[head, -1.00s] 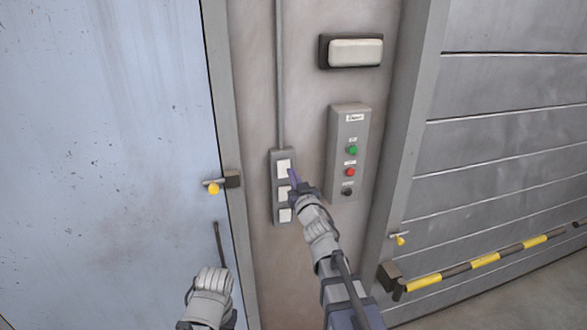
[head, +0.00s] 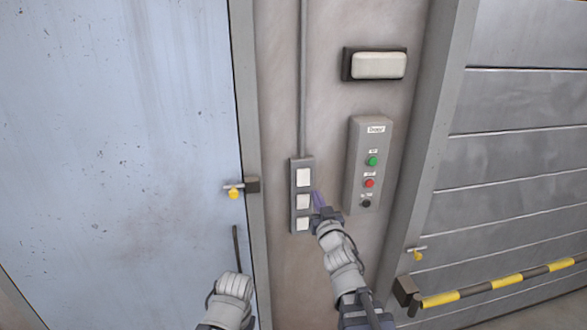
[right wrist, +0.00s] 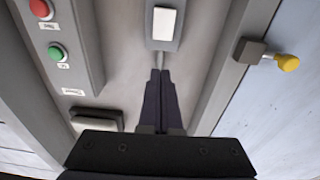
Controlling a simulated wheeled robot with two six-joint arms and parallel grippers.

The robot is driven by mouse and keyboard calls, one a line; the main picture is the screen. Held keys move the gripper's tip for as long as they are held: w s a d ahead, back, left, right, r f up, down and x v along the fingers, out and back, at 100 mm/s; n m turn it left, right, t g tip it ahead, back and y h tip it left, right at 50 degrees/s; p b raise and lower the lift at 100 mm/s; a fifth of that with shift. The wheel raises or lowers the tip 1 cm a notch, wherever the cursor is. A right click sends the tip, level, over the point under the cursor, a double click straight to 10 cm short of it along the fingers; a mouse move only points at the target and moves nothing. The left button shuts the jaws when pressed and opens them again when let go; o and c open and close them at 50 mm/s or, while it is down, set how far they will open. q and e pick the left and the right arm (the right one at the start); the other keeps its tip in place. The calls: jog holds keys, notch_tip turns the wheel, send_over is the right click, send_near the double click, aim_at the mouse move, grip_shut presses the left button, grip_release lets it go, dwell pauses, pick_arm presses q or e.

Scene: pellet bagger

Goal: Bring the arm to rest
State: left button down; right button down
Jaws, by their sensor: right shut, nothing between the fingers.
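My right gripper (head: 316,196) is shut and empty. In the head view its purple fingers lie at the right edge of a narrow grey switch panel (head: 292,212) with three white rocker switches; I cannot tell whether they touch it. In the right wrist view the closed dark fingers (right wrist: 159,75) point toward one white switch (right wrist: 166,22), with the tips below it in the picture. My left arm shows at the bottom of the head view, but its gripper cannot be made out.
A grey control box (head: 358,140) with green, red and black buttons is right of the panel. A lamp (head: 378,65) is above. A blue-grey door (head: 120,120) is left; a slatted shutter (head: 520,150) and a yellow-black bar (head: 505,281) are right.

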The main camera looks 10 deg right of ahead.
jog(key=s+a+f+g+h+b, duration=0.1)
jog(key=s+a+f+g, duration=0.15)
jog(key=f, duration=0.45)
jog(key=s+a+f+g+b, duration=0.1)
jog(key=s+f+g+b, duration=0.1)
jog(key=f+g, duration=0.35)
jog(key=s+a+f+g+h+b, duration=0.1)
jog(key=s+a+f, duration=0.1)
jog(key=f, duration=0.6)
jog(key=s+a+f+n+g+b, duration=0.1)
jog(key=s+a+f+g, duration=0.1)
jog(key=s, duration=0.4)
jog(key=s+a+f+n+g+b, duration=0.1)
jog(key=s+a+f+g, duration=0.2)
jog(key=s, duration=0.4)
jog(key=s+a+f+n+g+b, duration=0.1)
jog(key=s+a+f+g, duration=0.1)
jog(key=s+f+g, duration=0.3)
jog(key=shift+s+a+f+n+y, duration=0.35)
jog(key=shift+s+f+n+y, duration=0.05)
jog(key=shift+s, duration=0.35)
